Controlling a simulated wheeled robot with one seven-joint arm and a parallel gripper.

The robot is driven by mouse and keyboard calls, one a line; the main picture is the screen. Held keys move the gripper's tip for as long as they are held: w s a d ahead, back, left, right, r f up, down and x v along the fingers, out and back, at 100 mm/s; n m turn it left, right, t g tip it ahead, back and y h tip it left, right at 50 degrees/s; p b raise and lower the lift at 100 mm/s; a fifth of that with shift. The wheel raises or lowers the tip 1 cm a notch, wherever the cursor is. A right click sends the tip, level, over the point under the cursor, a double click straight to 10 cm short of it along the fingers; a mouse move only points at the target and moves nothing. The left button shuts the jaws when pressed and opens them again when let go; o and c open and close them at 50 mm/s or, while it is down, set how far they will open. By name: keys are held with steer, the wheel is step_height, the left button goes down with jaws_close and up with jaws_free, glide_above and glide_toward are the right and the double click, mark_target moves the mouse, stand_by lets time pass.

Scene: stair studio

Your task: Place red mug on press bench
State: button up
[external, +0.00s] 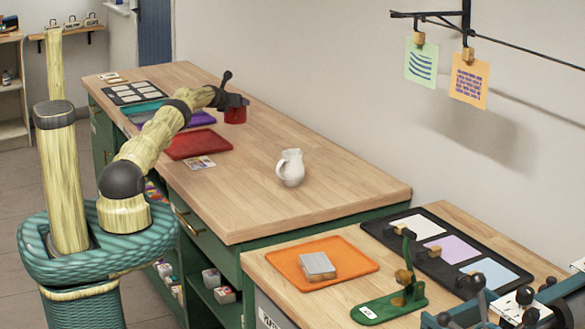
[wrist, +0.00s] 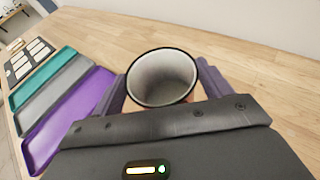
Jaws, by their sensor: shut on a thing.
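The red mug (external: 235,115) is on or just above the far part of the wooden bench (external: 335,205), near the wall; I cannot tell whether it touches the top. In the wrist view the mug (wrist: 162,78) shows its dark rim and pale inside, upright between the fingers. My gripper (external: 236,102) is shut on the mug, and its fingers show on both sides of it in the wrist view (wrist: 162,90). A second bench (external: 440,215) at the front right carries an orange tray (external: 355,258) with a grey block (external: 318,265) and a green press-like tool (external: 385,307).
A white pitcher (external: 291,168) stands mid-bench. A red tray (external: 199,142) and a purple tray (wrist: 75,115) lie near the mug. A black tray with coloured sheets (external: 445,250) and dark machinery (external: 500,300) fill much of the right bench. Bare wood surrounds the pitcher.

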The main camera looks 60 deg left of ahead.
mark_target(230, 115)
steer(key=shift+f, duration=0.75)
steer(key=shift+f, duration=1.9)
steer(key=o, duration=1.1)
steer(key=shift+f, duration=0.1)
steer(key=shift+s, duration=0.15)
